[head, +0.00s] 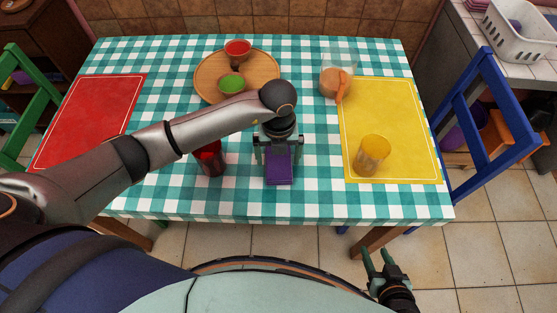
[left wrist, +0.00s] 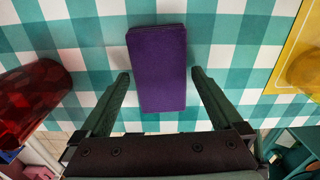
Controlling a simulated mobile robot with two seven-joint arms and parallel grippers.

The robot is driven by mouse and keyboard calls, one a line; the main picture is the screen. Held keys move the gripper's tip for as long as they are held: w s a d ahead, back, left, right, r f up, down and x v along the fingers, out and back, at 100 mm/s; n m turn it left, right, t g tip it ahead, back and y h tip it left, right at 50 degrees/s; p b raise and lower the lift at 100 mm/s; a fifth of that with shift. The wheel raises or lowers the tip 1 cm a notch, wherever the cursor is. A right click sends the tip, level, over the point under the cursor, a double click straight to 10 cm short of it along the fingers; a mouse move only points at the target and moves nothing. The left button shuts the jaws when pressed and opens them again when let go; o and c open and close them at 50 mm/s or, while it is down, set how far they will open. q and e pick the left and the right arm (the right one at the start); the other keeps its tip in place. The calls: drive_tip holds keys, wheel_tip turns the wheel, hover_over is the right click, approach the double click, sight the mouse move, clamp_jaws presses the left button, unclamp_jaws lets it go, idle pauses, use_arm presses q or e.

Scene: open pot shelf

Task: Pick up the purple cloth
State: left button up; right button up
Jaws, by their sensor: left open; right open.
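The purple cloth (head: 278,168) is a small folded rectangle lying on the checkered table near its front edge. In the left wrist view the cloth (left wrist: 158,65) lies ahead, partly between the two fingers. My left gripper (head: 277,147) is above the cloth and open. In the left wrist view its fingertips (left wrist: 160,75) stand on either side of the cloth with gaps visible on both sides. Whether the fingers have come down to the table's height cannot be told. My right gripper (head: 378,258) is open and empty, off the table's front edge at the lower right.
A red cup (head: 211,160) stands left of the cloth, close to my left gripper. A yellow cup (head: 372,155) stands on a yellow mat (head: 400,105) at right. A round wooden tray (head: 208,80) with red and green bowls is behind. A red mat (head: 90,115) lies left.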

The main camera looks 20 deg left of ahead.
sight(279, 160)
use_arm(q)
drive_tip(key=c, duration=1.2)
drive_tip(key=shift+r, duration=0.1)
drive_tip(key=shift+r, duration=0.5)
wheel_tip(279, 160, up, 2)
drive_tip(key=shift+r, duration=0.15)
drive_tip(key=s+r, duration=0.4)
drive_tip(key=r, duration=0.1)
drive_tip(key=shift+s+d, duration=0.15)
drive_tip(key=shift+d, duration=0.1)
drive_tip(key=s+d+r+p, duration=0.1)
drive_tip(key=s+r, duration=0.3)
drive_tip(key=s, duration=0.5)
drive_tip(key=shift+s+r, duration=0.3)
